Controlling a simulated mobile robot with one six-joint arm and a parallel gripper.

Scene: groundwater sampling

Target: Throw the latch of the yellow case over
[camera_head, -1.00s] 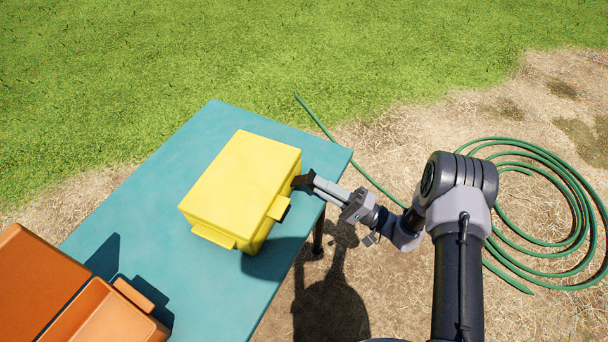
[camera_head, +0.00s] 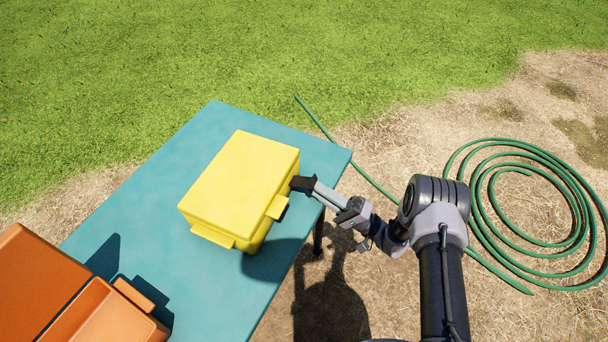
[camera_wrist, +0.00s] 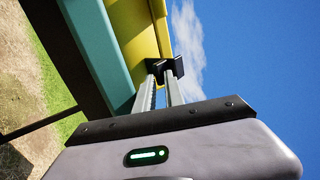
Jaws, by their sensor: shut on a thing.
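The yellow case (camera_head: 240,182) stands closed on the teal table (camera_head: 190,143). A yellow tab (camera_head: 278,207) sticks out from its right side near the front corner, and another (camera_head: 213,237) from its front side. My gripper (camera_head: 298,184) is at the case's right side, just behind the right tab. In the wrist view the case (camera_wrist: 128,25) rises beside the table edge, and my gripper (camera_wrist: 165,70) has its dark fingertips close together against it. What they grip is hidden; I cannot make out the latch itself.
An orange case (camera_head: 35,280) with an open-looking front part lies at the table's left end. A green hose (camera_head: 545,160) is coiled on the ground at the right. Teal table top is bare behind and left of the yellow case.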

